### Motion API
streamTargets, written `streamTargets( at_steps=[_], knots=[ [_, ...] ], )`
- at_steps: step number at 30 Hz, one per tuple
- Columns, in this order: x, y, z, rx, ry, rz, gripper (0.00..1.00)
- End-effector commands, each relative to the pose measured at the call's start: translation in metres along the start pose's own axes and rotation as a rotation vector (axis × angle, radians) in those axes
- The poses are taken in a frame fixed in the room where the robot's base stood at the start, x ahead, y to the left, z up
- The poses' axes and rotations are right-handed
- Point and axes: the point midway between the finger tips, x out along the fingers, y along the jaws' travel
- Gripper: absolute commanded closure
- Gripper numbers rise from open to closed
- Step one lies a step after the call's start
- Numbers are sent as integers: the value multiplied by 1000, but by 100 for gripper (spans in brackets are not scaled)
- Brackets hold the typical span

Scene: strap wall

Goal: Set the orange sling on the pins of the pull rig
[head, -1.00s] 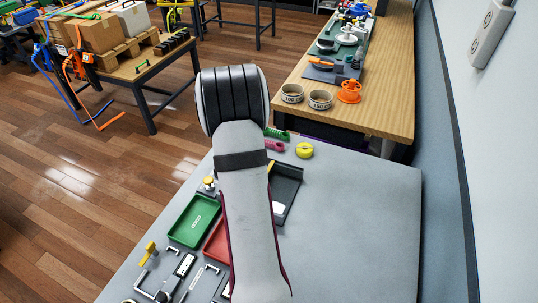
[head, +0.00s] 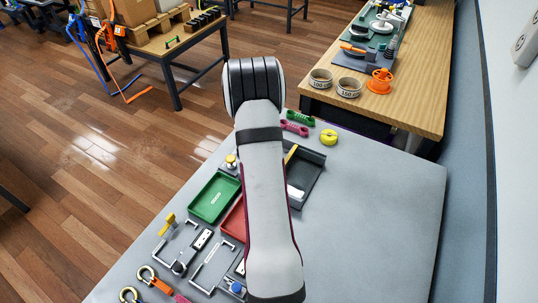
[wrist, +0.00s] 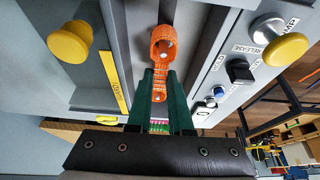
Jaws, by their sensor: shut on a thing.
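The orange sling (wrist: 161,68) is in the wrist view, a narrow strap with a wide loop at its far end. My gripper (wrist: 160,92) has its two green fingers on either side of the sling's near part and is shut on it. The far loop is in front of the grey pull rig (wrist: 122,25). A small pale spot shows inside the loop; I cannot tell whether it is a pin through it. The near end of the sling is partly hidden between the fingers. In the head view my gripper and the sling are hidden behind my arm.
In the head view, trays, including a green tray (head: 215,198), and tools lie on the grey table (head: 385,225). Its right part is clear.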

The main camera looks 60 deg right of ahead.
Motion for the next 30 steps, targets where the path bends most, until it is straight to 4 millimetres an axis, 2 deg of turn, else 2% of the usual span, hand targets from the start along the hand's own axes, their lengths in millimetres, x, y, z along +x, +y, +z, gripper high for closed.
streamTargets(
  at_steps=[26,27,30],
  knots=[
    [3,0,0,0,0,-1,100],
    [3,0,0,0,0,0,74],
    [3,0,0,0,0,0,56]
  ],
)
